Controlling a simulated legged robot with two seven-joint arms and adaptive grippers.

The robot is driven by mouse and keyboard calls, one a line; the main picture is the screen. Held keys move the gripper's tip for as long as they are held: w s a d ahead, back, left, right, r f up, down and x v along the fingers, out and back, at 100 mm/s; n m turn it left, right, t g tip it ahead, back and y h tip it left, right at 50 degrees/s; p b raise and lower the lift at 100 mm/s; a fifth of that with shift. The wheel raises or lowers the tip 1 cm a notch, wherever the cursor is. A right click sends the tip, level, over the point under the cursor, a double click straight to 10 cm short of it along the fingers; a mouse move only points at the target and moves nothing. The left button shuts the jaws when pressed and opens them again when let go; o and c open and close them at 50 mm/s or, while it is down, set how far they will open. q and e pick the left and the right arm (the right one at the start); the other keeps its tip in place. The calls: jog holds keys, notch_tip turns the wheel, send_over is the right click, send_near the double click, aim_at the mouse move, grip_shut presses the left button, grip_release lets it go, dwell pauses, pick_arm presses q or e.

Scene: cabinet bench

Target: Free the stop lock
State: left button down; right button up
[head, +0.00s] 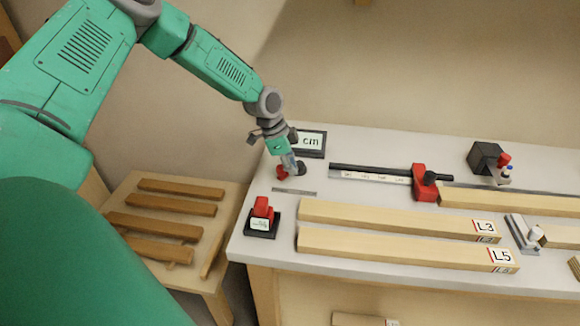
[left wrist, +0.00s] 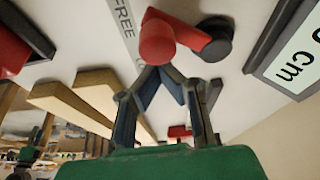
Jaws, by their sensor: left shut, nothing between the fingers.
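The stop lock is a red lever with a round red knob (left wrist: 157,40) and a dark round pivot (left wrist: 215,38). In the head view, the red knob (head: 282,172) shows at the bench's far left, with the dark pivot to its right. My left gripper (head: 290,167) points down at the lever. In the left wrist view, its fingertips (left wrist: 160,70) are together, close to the knob; I cannot tell whether they touch it. My right gripper is not in view.
A display reading cm (head: 311,141) stands behind the gripper. A red stop block (head: 424,183) sits on the black rail (head: 345,168). A red button on a black base (head: 262,218) is at the front left. Long boards L3 (head: 390,217) and L5 (head: 390,248) lie in front.

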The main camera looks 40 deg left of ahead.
pick_arm(q)
jog(key=shift+w+d+r, duration=0.25)
jog(key=shift+w+d, duration=0.1)
jog(key=shift+d, duration=0.2)
jog(key=shift+w+d+r, duration=0.25)
jog(key=shift+w+d, duration=0.1)
jog(key=shift+d, duration=0.15)
jog(key=v, duration=0.9)
jog(key=shift+w+b, duration=0.25)
jog(key=shift+b, duration=0.1)
jog(key=shift+s, duration=0.1)
jog(key=shift+d, duration=0.1)
